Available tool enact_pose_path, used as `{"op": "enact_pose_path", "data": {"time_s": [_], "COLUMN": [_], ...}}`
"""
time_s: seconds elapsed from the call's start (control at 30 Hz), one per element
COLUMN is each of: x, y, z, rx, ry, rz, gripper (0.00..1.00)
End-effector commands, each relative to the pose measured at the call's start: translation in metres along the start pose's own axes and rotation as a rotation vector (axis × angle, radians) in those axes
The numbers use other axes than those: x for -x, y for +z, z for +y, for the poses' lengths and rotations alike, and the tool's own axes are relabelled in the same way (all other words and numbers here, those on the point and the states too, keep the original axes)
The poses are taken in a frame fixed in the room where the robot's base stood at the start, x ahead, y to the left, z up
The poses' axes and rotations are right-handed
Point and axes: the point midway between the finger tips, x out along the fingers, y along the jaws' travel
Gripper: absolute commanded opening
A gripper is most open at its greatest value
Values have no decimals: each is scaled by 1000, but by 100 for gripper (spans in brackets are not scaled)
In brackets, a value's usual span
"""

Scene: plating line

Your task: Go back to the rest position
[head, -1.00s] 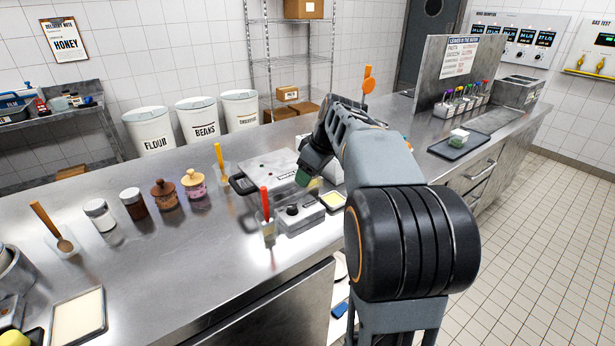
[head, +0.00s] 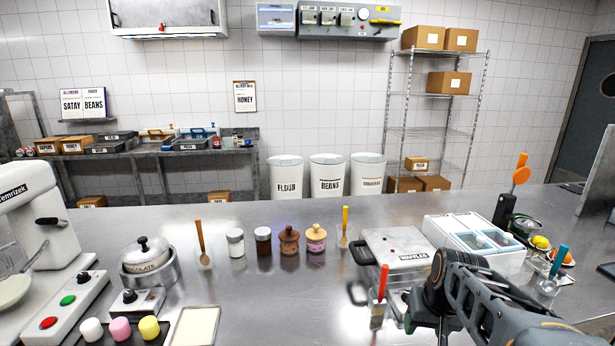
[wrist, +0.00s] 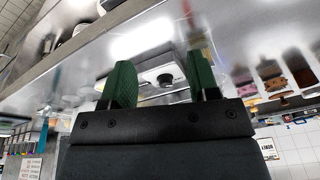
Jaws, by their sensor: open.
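My gripper (wrist: 162,82) shows in the wrist view as two green fingers set well apart, with nothing between them. The steel counter edge and the waffle maker's control box (wrist: 165,78) show beyond the fingers. In the head view my arm is at the lower right, in front of the counter's right part, and its gripper end is not clearly visible there. The grey waffle maker (head: 398,250) stands closed just left of my arm.
A cup with a red-handled tool (head: 380,300) stands close to my arm. A white bin with compartments (head: 470,236) is behind it. Several jars (head: 289,240) line the counter's middle. A pot (head: 148,255), a tray of coloured pieces (head: 120,330) and a mixer (head: 35,215) are left. The counter's centre front is clear.

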Motion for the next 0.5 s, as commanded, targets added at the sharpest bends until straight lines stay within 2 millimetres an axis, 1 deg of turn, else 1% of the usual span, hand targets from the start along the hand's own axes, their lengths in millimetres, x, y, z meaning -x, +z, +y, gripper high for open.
{"op": "enact_pose_path", "data": {"time_s": [0.03,0.1,0.2,0.3,0.4,0.5], "x": [6,6,8,14,24,26], "y": [21,47,73,86,86,87], "z": [-14,-27,-41,-52,-60,-64], "rx": [2,13,73,132,166,182], "ry": [13,27,32,25,13,8], "rz": [5,14,29,47,77,83], "gripper": [55,55,55,55,55,55]}}
